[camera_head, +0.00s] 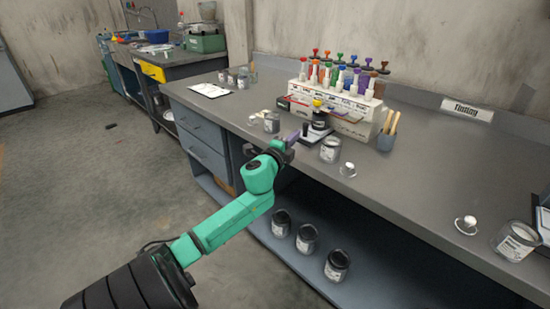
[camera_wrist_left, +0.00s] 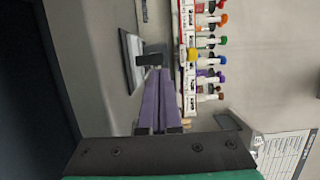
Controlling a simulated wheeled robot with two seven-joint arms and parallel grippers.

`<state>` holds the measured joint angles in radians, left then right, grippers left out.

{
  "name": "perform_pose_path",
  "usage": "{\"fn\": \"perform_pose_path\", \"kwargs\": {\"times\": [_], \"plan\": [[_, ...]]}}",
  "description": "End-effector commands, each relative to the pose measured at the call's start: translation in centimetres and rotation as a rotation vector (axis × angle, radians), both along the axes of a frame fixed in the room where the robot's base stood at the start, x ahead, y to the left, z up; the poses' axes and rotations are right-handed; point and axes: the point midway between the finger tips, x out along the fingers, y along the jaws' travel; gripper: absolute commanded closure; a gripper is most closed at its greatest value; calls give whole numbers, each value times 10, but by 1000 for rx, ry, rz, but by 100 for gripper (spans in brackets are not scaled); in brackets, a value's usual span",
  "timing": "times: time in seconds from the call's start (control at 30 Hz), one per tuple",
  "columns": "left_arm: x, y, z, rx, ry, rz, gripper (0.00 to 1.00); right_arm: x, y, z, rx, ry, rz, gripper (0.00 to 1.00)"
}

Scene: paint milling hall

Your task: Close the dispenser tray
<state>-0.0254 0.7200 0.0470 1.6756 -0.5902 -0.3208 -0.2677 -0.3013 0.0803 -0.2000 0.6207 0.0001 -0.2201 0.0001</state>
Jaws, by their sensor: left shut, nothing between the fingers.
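The dispenser (camera_head: 352,122) is a white unit with a row of coloured pumps on the bench; it also shows in the left wrist view (camera_wrist_left: 188,48). A flat dark tray (camera_head: 316,136) sticks out from its front towards the bench edge, and a dark, yellow-topped container (camera_head: 320,118) stands at it. A flat plate that looks like this tray (camera_wrist_left: 131,62) shows beyond the fingers in the left wrist view. My left gripper (camera_head: 297,134) is shut and empty, its purple fingers close to the tray's left front side. I cannot tell whether they touch it. My right gripper is out of view.
A glass jar (camera_head: 330,150) and a silver lid (camera_head: 347,169) stand right of the tray; another jar (camera_head: 272,122) stands left. A cup of sticks (camera_head: 386,141) is beside the dispenser. Several jars (camera_head: 307,238) stand on the lower shelf. The bench's right middle is mostly clear.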

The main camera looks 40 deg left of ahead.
Motion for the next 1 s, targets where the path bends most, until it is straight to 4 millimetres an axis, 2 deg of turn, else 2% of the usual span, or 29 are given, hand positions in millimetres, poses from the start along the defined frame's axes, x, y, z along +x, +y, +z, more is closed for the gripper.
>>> {"fn": "perform_pose_path", "kwargs": {"times": [0.13,0.33,0.5,0.63,0.83,0.93,0.97,1.0], "plan": [[-21,-7,-2,0,4,-2,100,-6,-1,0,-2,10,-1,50],[-59,-18,-5,-5,7,-2,100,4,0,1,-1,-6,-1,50],[-87,-25,-4,-2,6,-1,100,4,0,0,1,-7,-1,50],[-94,-27,-3,0,4,-1,100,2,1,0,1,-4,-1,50],[-94,-27,-3,-1,5,0,100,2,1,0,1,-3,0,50],[-94,-19,-20,-41,36,16,100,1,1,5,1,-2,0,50],[-94,-15,-31,-69,57,28,100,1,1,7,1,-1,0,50],[-95,-7,-53,-120,95,46,100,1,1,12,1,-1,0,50]]}}
